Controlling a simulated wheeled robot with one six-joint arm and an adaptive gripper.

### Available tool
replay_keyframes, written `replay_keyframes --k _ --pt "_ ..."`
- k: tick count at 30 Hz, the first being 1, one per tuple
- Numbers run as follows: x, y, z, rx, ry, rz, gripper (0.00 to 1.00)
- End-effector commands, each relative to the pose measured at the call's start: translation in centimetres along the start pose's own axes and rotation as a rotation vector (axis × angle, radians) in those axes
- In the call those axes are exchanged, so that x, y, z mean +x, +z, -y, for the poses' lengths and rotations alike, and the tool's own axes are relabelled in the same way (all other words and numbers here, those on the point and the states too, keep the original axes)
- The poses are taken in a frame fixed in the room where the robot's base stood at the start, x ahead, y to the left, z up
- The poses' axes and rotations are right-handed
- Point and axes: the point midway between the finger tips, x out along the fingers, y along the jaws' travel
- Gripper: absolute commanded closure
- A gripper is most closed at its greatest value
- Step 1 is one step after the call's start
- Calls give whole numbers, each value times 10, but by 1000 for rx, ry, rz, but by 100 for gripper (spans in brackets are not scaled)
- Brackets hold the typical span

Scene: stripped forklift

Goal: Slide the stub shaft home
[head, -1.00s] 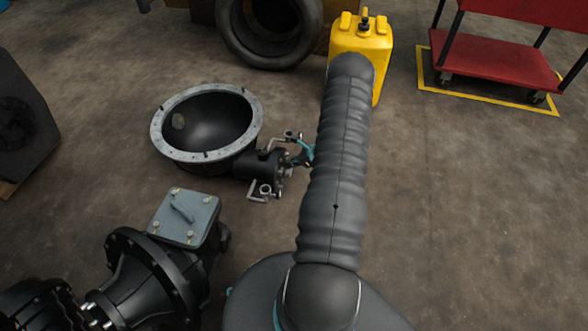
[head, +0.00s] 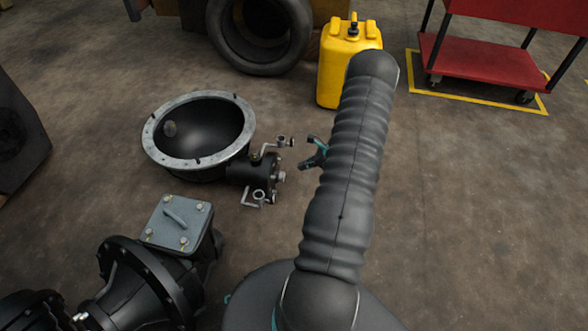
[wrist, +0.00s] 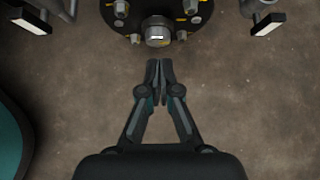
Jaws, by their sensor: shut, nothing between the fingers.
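The stub shaft (head: 280,176) shows as a short silver end at the centre of the flange on a black side housing, which joins a bowl-shaped casing. In the wrist view the shaft end (wrist: 157,33) sits at the top middle, ringed by bolts; how deep it sits cannot be told. My gripper (wrist: 158,72) is shut and empty, its tips a short gap from the shaft end and roughly in line with it. In the head view my gripper (head: 312,150) is right of the flange, partly hidden by my arm.
The bowl-shaped casing (head: 152,153) has a grey rim. Bent handles (head: 250,197) stick out beside the flange. A black gearbox with a grey cover (head: 178,224) lies at lower left. A yellow can (head: 335,75), a tyre (head: 221,45) and a red cart (head: 470,65) stand behind. Floor on the right is clear.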

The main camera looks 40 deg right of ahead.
Motion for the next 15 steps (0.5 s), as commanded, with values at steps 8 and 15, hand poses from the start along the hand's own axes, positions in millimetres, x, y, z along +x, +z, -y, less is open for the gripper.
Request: replay_keyframes --k 8,15 --pt "-36 0 0 0 -1 0 100" --pt "-52 -6 -3 3 2 13 100"
